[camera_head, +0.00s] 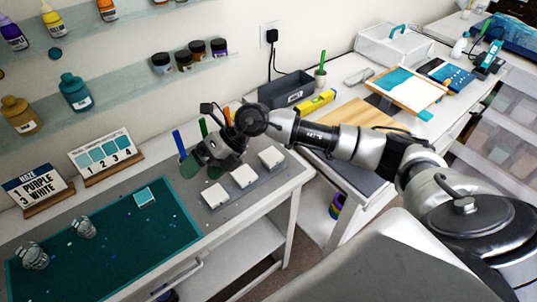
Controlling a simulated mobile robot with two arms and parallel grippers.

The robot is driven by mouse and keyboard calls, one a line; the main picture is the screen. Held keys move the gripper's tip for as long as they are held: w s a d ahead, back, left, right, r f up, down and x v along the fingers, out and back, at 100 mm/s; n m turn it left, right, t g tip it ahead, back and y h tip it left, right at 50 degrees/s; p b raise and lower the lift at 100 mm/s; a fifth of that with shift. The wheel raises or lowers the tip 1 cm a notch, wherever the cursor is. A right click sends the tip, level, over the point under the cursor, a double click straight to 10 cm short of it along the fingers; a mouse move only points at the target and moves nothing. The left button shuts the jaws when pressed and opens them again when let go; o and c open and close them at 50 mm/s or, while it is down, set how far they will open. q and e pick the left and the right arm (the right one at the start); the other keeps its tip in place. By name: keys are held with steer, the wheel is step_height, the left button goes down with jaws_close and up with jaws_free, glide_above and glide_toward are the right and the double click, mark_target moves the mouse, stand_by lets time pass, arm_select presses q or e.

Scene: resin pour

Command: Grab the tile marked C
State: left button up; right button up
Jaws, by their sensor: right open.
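Three white tiles rest in a row on a grey strip at the table's right part: a near tile (215,195), a middle tile (243,177) and a far tile (271,157). No letter is readable on any of them, so I cannot tell which is C. My right gripper (203,160) is open, up and left of the tiles and apart from them. It partly hides the colored sticks behind it. My left gripper is not in view.
A teal mat (110,245) with a small swatch card (145,197) and clear cups (84,227) covers the left of the table. Two sign cards (105,153) stand behind it. A dark grey bin (286,90) and yellow level (315,102) lie beyond my arm.

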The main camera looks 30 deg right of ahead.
steer(key=w+d+h, duration=0.3)
steer(key=d+h, duration=0.3)
steer(key=d, duration=0.6)
steer(key=m+g+h+p, duration=0.1)
steer(key=h+p, duration=0.1)
steer(key=h, duration=0.2)
glide_above(271, 155)
step_height(271, 155, down, 4)
steer(key=shift+f, duration=0.1)
step_height(271, 155, down, 5)
steer(key=shift+r+p, duration=0.1)
steer(key=shift+p, duration=0.95)
steer(key=shift+f, duration=0.35)
steer(key=c, duration=1)
steer(key=shift+r, duration=0.1)
